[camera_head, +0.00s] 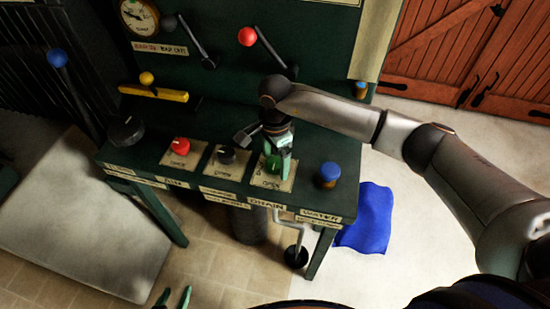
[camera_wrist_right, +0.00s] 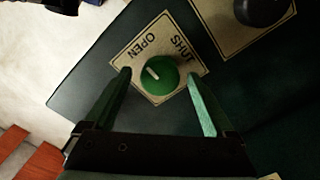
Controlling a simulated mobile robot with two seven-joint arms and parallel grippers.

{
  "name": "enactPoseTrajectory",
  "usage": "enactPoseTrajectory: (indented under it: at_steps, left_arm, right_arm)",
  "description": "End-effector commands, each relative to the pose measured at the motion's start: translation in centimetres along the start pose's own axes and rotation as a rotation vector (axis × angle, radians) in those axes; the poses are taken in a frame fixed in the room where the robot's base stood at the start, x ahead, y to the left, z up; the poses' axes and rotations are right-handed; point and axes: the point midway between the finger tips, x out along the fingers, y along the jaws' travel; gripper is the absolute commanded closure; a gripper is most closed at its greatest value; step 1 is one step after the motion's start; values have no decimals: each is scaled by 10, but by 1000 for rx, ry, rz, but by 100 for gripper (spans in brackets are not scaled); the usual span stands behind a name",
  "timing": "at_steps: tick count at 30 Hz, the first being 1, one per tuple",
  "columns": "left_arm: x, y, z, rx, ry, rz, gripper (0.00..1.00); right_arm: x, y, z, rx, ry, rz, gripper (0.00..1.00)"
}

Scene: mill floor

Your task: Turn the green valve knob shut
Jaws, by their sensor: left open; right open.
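The green valve knob (camera_wrist_right: 160,77) sits on a cream plate (camera_wrist_right: 139,70) marked OPEN and SHUT. Its white pointer line points up and left in the right wrist view, toward the OPEN side. The knob (camera_head: 273,163) also shows in the head view, partly covered by my right gripper (camera_head: 278,155). My right gripper (camera_wrist_right: 158,75) is open, its two fingers on either side of the knob with a visible gap on each side. My left gripper (camera_head: 174,297) is open and empty at the bottom edge of the head view, well away from the panel.
On the same green bench stand a red knob (camera_head: 181,146), a black knob (camera_head: 227,155) and a blue knob (camera_head: 329,174). Levers (camera_head: 262,48) and a gauge (camera_head: 139,16) are behind. A blue cloth (camera_head: 368,220) lies on the floor at right.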

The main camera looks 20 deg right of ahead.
Motion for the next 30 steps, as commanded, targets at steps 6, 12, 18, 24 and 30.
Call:
enactPoseTrajectory:
  at_steps: [6,12,18,24,30]
  left_arm:
    - [0,0,0,0,0,0,50]
    - [0,0,0,0,0,0,50]
    - [0,0,0,0,0,0,50]
    - [0,0,0,0,0,0,50]
    - [0,0,0,0,1,0,50]
  right_arm:
    - [0,0,0,0,0,0,18]
    - [0,0,0,0,-1,0,40]
    - [0,0,0,0,-1,0,63]
    - [-1,0,0,0,-1,0,85]
    - [-1,0,0,2,-1,0,96]
